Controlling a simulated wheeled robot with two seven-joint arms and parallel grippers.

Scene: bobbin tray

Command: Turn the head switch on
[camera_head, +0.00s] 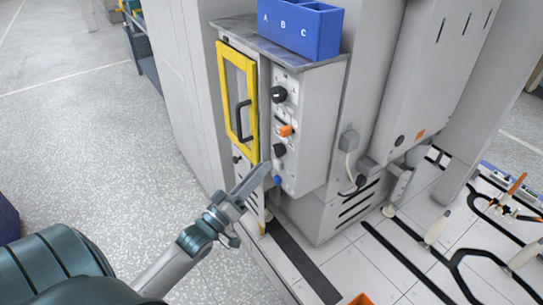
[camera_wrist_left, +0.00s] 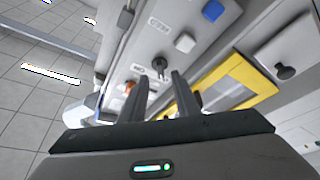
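The control panel (camera_head: 300,160) is on the front of a grey cabinet. In the head view it carries a black knob (camera_head: 279,94) at the top, an orange switch (camera_head: 286,130), a lower black knob (camera_head: 279,150) and a blue button (camera_head: 277,180). In the left wrist view the orange switch (camera_wrist_left: 131,87), a pale button (camera_wrist_left: 185,43) and the blue button (camera_wrist_left: 213,10) show. The labels are too small to read, so I cannot tell which control is the head switch. My left gripper (camera_wrist_left: 160,76) is open and empty, its fingertips close to the lower panel; contact is unclear. My right gripper is out of view.
A yellow-framed door (camera_head: 223,85) with a dark handle is left of the panel. A blue bin (camera_head: 300,28) marked A B C stands on the cabinet top. Grey floor (camera_head: 110,140) is clear at left. Cables and tools lie at right.

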